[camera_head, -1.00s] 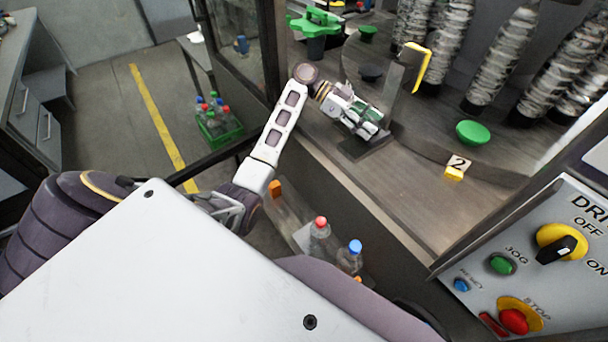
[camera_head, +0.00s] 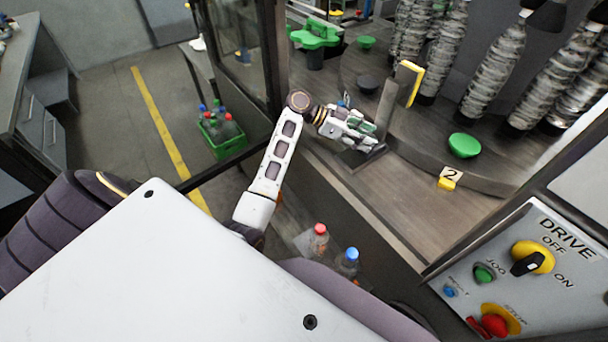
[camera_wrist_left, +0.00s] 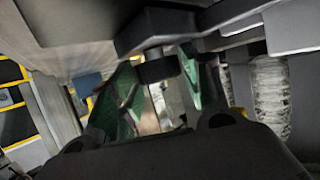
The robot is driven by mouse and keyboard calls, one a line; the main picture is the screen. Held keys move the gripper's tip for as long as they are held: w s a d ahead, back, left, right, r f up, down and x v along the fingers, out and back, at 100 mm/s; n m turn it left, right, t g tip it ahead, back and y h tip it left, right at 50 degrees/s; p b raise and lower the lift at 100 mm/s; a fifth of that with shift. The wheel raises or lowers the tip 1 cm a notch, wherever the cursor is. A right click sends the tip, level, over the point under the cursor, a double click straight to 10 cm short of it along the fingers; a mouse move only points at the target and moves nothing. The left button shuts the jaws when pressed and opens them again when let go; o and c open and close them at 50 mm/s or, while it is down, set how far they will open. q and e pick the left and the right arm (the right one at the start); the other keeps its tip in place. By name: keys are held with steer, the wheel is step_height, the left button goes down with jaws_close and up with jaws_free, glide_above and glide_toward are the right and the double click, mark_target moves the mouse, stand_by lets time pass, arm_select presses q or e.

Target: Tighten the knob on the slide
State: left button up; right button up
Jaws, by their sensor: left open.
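My left gripper (camera_head: 368,134) is open beside the upright metal post of the slide, above a dark base plate (camera_head: 362,156). In the left wrist view, its two green-padded fingers (camera_wrist_left: 158,92) stand apart. A black knob (camera_wrist_left: 158,66) shows between the fingers near their tips, under a dark bracket (camera_wrist_left: 165,28). I cannot tell whether the fingers touch the knob. In the head view I cannot make out this knob; the gripper seems to cover it. My right gripper is not in view.
The metal post (camera_head: 386,108) with a yellow-edged plate (camera_head: 411,82) stands close right of the gripper. A green dome (camera_head: 464,145) and a number 2 tag (camera_head: 450,177) lie further right. The drive panel (camera_head: 520,270) is at lower right. A green star wheel (camera_head: 314,36) stands behind.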

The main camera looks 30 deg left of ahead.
arm_select(q)
steer(key=shift+s+n+t+y+p, duration=0.1)
steer(key=shift+n+t+y+p, duration=0.3)
steer(key=shift+n+t+p, duration=0.3)
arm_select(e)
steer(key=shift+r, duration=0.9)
